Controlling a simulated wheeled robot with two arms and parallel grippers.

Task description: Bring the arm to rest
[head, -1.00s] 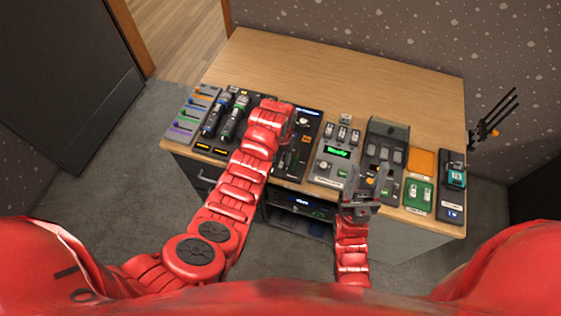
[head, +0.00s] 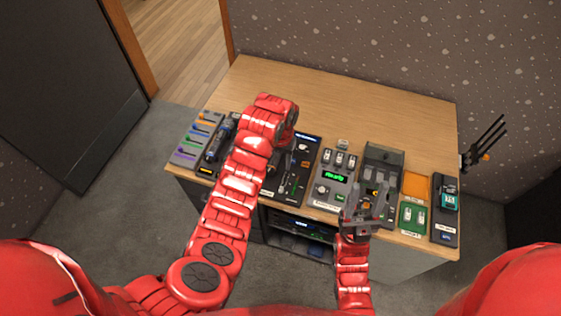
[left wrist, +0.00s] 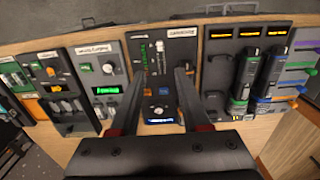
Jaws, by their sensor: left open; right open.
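My left arm reaches over the desk (head: 340,90) in the head view. Its wrist hides most of my left gripper there. In the left wrist view my left gripper (left wrist: 160,85) is open, with empty space between its two fingers, over a dark panel with sliders (left wrist: 158,60). My right gripper (head: 367,200) is open and empty at the desk's front edge, in front of the grey panels. The fader panel (head: 196,140), with orange, blue, green and purple knobs, lies at the desk's left end. It shows at the right of the left wrist view (left wrist: 302,75).
A panel with a green display (head: 334,176), an orange and green panel (head: 414,200) and a teal device (head: 448,198) fill the front right. The desk's back half is clear. A dark rack (head: 474,160) stands at the right.

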